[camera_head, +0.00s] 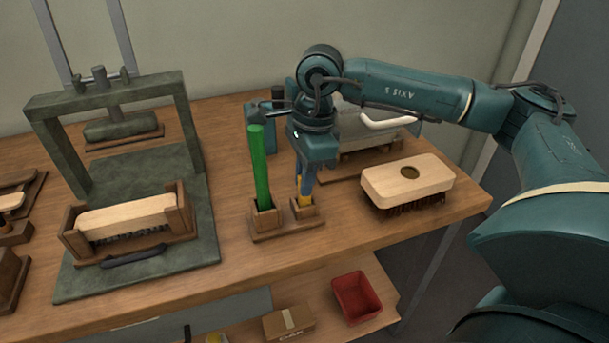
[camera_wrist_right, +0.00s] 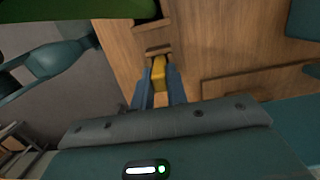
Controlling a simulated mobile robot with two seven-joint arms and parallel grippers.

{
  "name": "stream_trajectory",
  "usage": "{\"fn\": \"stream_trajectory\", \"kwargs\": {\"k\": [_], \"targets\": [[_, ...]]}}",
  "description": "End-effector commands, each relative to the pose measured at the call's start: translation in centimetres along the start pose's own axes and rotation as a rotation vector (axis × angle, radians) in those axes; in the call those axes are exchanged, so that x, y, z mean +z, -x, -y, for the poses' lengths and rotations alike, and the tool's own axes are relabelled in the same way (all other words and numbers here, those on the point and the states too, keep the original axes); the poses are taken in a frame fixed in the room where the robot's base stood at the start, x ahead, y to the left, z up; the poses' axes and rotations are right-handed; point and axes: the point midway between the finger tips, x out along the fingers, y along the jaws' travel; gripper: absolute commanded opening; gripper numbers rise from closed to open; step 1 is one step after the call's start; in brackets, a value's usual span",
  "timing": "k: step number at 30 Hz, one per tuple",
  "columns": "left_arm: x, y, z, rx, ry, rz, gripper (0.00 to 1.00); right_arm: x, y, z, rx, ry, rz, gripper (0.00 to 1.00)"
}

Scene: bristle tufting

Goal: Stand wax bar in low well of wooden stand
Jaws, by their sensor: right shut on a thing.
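The wooden stand (camera_head: 274,232) is on the bench, with two wells side by side. My right gripper (camera_head: 307,186) points down over the right, low well (camera_head: 304,213), shut on the yellow wax bar (camera_head: 304,201). The bar's lower end is at the well's mouth; how deep it sits I cannot tell. In the right wrist view the wax bar (camera_wrist_right: 158,75) is pinched between the two blue fingers, close to the well's wooden wall (camera_wrist_right: 158,50). My left gripper is out of view.
A wooden brush (camera_head: 408,180) lies right of the stand. A grey-green press (camera_head: 140,180) with a brush block in a wooden cradle is on the left. A metal container with a white handle (camera_head: 385,123) is behind. A red bin (camera_head: 357,297) sits on the lower shelf.

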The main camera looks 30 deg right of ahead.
Motion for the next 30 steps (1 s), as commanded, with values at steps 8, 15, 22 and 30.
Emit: {"fn": "stream_trajectory", "kwargs": {"k": [8,15,22,30], "targets": [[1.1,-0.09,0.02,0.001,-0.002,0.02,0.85,-0.05,-0.42,-0.01,0.0,0.0,0.0,0.0],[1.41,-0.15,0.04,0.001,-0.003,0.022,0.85,-0.08,-0.67,0.0,0.0,0.0,0.0,0.16],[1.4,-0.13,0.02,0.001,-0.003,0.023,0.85,-0.08,-0.64,0.0,0.0,0.0,0.0,0.35],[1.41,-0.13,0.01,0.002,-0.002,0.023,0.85,-0.08,-0.64,0.0,0.0,0.0,0.0,0.44]]}}
